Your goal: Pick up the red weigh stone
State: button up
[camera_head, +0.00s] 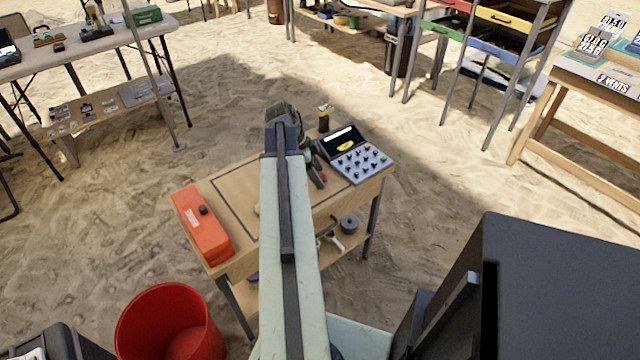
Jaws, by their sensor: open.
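My arm reaches out over a small wooden table (237,204). My gripper (315,172) shows only in part beside the arm, as dark pieces above the table, and is open. A small dark red piece shows next to it; I cannot tell whether it is a stone or part of the gripper. I see no clear red weigh stone, and my arm hides the middle of the tabletop.
A device with a dark display and a button panel (361,163) stands at the table's right, with a small canister (324,116) behind it. A red bucket (170,325) stands on the sand in front. Other tables and a drawer rack (495,42) stand farther back.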

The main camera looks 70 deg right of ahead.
grip_shut()
jog(key=shift+r, duration=0.1)
notch_tip(320, 180, up, 10)
jog(key=p, duration=1)
